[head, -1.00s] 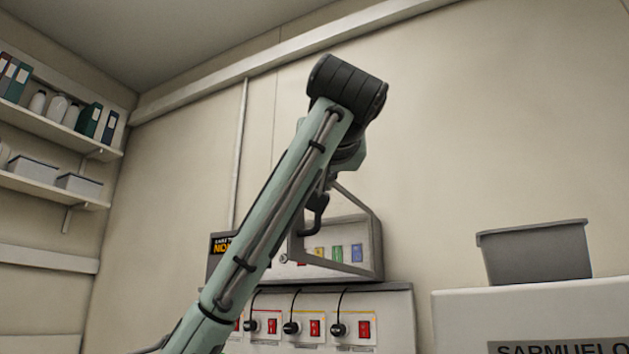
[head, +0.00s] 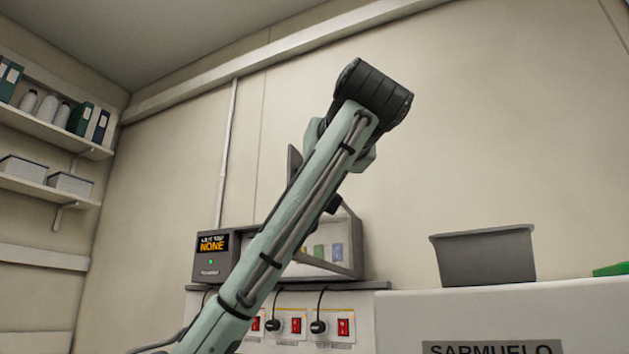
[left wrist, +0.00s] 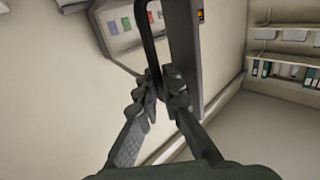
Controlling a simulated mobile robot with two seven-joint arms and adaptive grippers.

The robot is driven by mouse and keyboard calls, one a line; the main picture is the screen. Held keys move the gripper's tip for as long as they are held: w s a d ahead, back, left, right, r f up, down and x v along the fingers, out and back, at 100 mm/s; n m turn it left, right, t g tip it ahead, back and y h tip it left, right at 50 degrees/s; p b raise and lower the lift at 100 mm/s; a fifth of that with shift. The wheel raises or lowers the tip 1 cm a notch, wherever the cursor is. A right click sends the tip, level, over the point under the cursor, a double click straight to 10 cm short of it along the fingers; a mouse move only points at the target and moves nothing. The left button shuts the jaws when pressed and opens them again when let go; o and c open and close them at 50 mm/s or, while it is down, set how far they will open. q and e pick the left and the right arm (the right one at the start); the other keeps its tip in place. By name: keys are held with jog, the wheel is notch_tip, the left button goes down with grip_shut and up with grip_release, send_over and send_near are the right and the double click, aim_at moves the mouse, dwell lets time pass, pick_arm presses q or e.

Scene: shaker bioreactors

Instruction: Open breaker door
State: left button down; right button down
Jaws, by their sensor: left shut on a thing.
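The breaker box (head: 346,262) stands against the back wall, with coloured breakers (head: 321,252) visible inside. My left arm crosses in front and hides much of it. A grey panel, apparently the raised door (head: 294,165), sticks up left of the arm; its edge also shows in the left wrist view (left wrist: 185,50). In the left wrist view, my left gripper (left wrist: 162,84) is shut on the dark door handle (left wrist: 149,38). The coloured breakers (left wrist: 122,24) lie beyond it. The left fingers are hidden behind the arm in the head view. My right gripper is not in view.
A display unit (head: 210,252) stands left of the box. Red switches with plugged cables (head: 297,326) are below. A grey bin (head: 487,256) sits on a white machine (head: 480,308) at right. Wall shelves (head: 60,135) are at left; the wall above is clear.

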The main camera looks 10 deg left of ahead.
pick_arm(q)
jog(key=shift+r, duration=0.2)
jog(key=c, duration=1.9)
grip_release()
jog(key=shift+f, duration=0.15)
jog(key=shift+v, duration=3.75)
